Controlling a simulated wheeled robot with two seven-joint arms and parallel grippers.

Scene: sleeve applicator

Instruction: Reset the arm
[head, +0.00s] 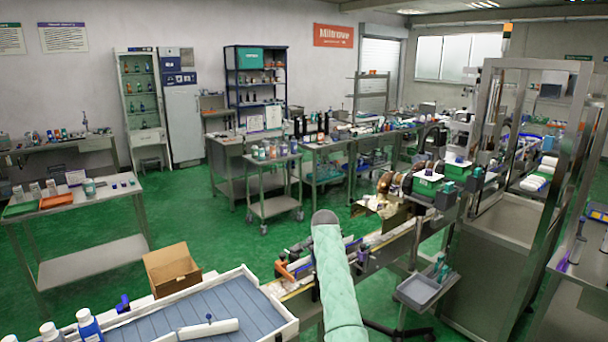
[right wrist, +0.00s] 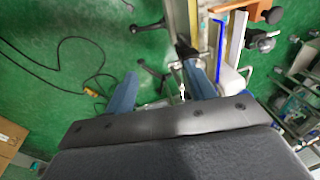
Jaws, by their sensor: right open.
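My right gripper (right wrist: 161,90) shows in the right wrist view as two blue fingers set wide apart. It is open, with nothing between the fingers, and green floor and part of a metal frame show beyond it. In the head view an arm of mine in a pale green sleeve (head: 336,285) reaches up from the bottom over the conveyor (head: 395,240). Its rounded grey end hides its gripper there. My left gripper is in neither view.
A blue-grey ribbed tray table (head: 250,300) with white bottles stands at the lower left, beside an open cardboard box (head: 172,268). A tall metal-framed machine (head: 505,225) stands at the right. A wheeled cart (head: 270,207) stands behind. Green floor is free at left. A cable (right wrist: 60,65) lies on the floor.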

